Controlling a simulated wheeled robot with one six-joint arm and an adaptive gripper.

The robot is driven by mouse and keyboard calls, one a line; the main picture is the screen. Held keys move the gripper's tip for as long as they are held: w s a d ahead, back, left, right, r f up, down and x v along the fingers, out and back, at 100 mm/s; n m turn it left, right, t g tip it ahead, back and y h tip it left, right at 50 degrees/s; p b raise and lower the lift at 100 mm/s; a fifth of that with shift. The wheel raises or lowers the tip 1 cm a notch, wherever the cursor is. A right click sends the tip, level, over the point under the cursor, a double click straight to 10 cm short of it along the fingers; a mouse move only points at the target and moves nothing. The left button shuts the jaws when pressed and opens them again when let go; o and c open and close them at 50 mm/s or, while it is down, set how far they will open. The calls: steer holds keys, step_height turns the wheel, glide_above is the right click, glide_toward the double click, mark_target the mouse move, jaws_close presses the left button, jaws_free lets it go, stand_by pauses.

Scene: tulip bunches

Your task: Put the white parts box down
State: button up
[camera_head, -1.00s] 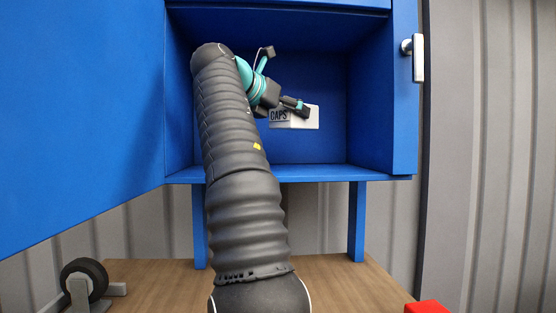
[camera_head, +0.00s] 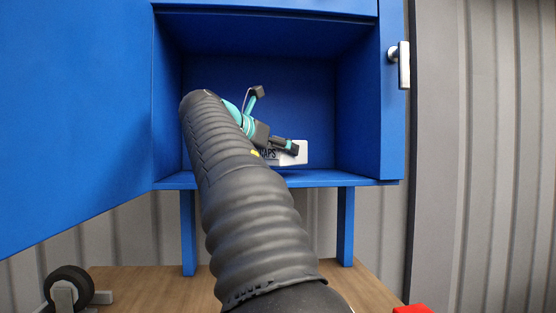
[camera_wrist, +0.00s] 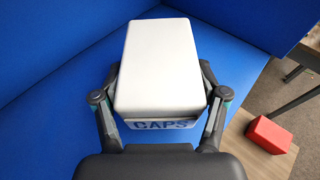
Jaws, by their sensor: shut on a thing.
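The white parts box (camera_head: 294,153), labelled CAPS, is inside the open blue cabinet (camera_head: 312,179), low and close to its floor. I cannot tell whether it touches the floor. In the wrist view the white box (camera_wrist: 160,65) sits between my gripper's fingers, its top and the CAPS label facing the camera. My gripper (camera_head: 287,147) is shut on the box from its sides; in the wrist view both fingers (camera_wrist: 162,98) flank it. My arm hides part of the box's left side in the head view.
The cabinet's door (camera_head: 75,110) stands open at the left. A handle (camera_head: 403,65) is on the right side. A red block (camera_head: 411,309) is on the wooden surface (camera_head: 150,285) below. Cabinet floor right of the box looks clear.

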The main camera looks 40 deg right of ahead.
steer(key=shift+f, duration=1.15)
steer(key=shift+f, duration=0.15)
steer(key=o, duration=1.5)
steer(key=shift+c, duration=0.2)
steer(key=v, duration=0.7)
steer(key=shift+a+r, duration=0.2)
steer(key=shift+a, duration=0.1)
